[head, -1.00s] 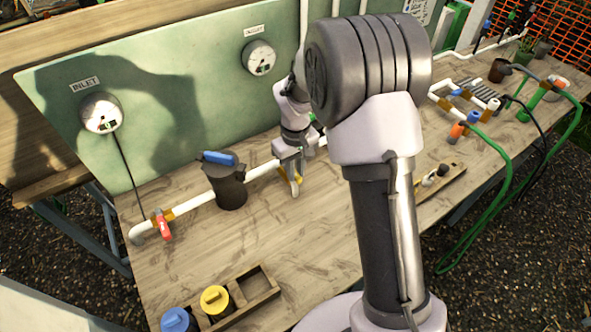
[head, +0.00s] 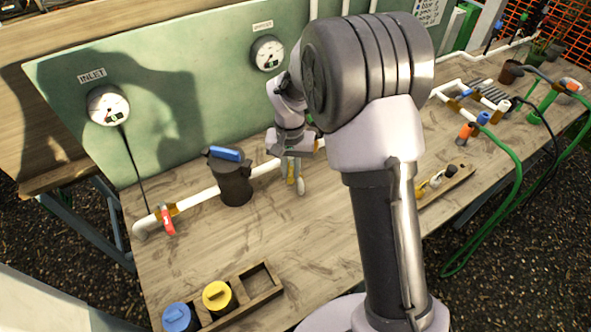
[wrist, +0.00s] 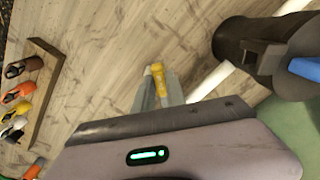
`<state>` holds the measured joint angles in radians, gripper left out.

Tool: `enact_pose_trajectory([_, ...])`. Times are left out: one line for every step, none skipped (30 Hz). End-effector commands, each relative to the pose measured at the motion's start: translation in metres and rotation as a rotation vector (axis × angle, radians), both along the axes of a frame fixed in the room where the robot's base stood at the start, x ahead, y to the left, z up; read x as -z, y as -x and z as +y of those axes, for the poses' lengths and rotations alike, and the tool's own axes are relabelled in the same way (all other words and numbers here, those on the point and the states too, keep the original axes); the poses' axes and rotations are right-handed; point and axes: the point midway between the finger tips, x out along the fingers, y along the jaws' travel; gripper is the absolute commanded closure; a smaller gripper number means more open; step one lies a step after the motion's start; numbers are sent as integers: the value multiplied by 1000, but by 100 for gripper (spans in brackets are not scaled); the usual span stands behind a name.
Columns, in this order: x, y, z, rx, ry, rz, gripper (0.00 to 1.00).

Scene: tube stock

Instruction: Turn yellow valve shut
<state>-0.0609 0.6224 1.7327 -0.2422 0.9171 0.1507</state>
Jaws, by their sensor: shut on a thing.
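The yellow valve handle (head: 291,172) sits on the white pipe (head: 196,200) and sticks out toward the front of the bench, at an angle to the pipe. It also shows in the wrist view (wrist: 158,80), between the grey fingers. My gripper (head: 297,182) points down at the valve and is shut on this handle; it also shows in the wrist view (wrist: 164,88). The valve body is hidden behind my gripper and wrist.
A black canister with a blue top (head: 234,178) stands on the pipe left of my gripper. A red valve handle (head: 168,222) is farther left. A wooden tray (head: 262,297) holds yellow and blue-capped pots. A small fittings rack (head: 458,185) lies right. The bench middle is clear.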

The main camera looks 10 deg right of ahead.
Motion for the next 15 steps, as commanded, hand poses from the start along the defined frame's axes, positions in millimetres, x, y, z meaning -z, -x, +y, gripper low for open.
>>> enact_pose_trajectory([0,-1,2,37,0,-2,100])
enact_pose_trajectory([0,-2,3,66,0,-2,100])
enact_pose_trajectory([0,-2,5,104,0,-1,100])
enact_pose_trajectory([0,-3,6,132,1,-2,100])
enact_pose_trajectory([0,-4,8,160,0,-2,100])
enact_pose_trajectory([0,-5,9,199,0,-2,100])
enact_pose_trajectory([0,-5,10,227,0,-2,100])
enact_pose_trajectory([0,-6,11,256,0,-2,100])
enact_pose_trajectory([0,-7,12,295,0,-2,100])
enact_pose_trajectory([0,-8,14,323,0,-2,100])
enact_pose_trajectory([0,-8,15,352,-1,-1,100])
enact_pose_trajectory([0,-10,16,390,0,-2,100])
enact_pose_trajectory([0,-11,17,418,0,-2,100])
enact_pose_trajectory([0,-12,18,446,-1,-3,100])
enact_pose_trajectory([0,-13,19,482,-1,-3,100])
